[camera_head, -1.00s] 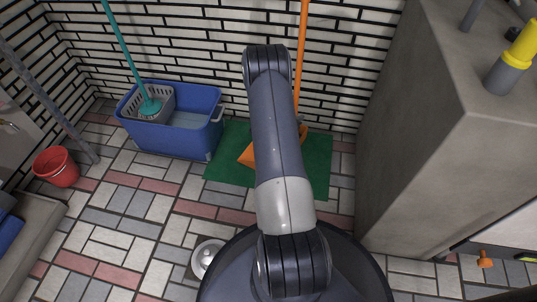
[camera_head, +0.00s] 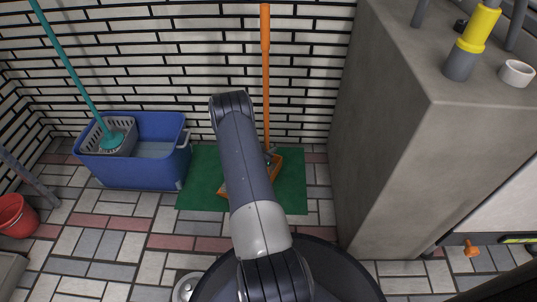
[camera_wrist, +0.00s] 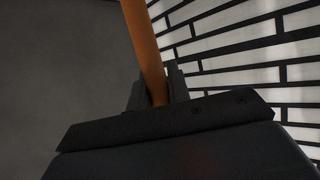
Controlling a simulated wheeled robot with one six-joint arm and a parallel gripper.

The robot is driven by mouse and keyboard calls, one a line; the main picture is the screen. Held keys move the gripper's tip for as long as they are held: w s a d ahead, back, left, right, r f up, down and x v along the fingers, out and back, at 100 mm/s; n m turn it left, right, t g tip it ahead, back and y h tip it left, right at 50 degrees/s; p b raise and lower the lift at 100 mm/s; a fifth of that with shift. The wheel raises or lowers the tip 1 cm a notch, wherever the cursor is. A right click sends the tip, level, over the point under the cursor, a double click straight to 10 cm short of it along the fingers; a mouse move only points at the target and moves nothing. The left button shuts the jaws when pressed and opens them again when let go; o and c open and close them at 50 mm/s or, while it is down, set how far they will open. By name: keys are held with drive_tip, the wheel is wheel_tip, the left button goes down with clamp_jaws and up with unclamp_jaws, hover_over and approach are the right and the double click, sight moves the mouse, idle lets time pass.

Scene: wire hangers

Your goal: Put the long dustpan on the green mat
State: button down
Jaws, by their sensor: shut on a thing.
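The long dustpan (camera_head: 266,75) is orange, with a tall handle standing nearly upright against the white brick wall. Its pan is over the green mat (camera_head: 200,180), partly hidden behind my arm; whether it rests on the mat or hangs just above it I cannot tell. My gripper (camera_head: 270,157) is low on the handle, mostly hidden by my arm in the head view. In the wrist view my gripper (camera_wrist: 158,90) is shut around the orange handle (camera_wrist: 143,45), which runs up and slightly left between the dark fingers.
A blue tub (camera_head: 150,168) with a grey wringer basket and teal mop (camera_head: 75,85) stands left of the mat. A concrete block (camera_head: 385,120) stands to the right. A red bucket (camera_head: 14,215) is at the far left. Tiled floor in front of the mat is mostly clear.

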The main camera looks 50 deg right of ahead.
drive_tip(key=shift+f, duration=0.6)
drive_tip(key=c, duration=1.3)
unclamp_jaws()
drive_tip(key=shift+a+r, duration=0.15)
drive_tip(key=shift+r, duration=0.05)
drive_tip(key=p+v, duration=0.4)
drive_tip(key=v, duration=0.7)
drive_tip(key=shift+a, duration=0.3)
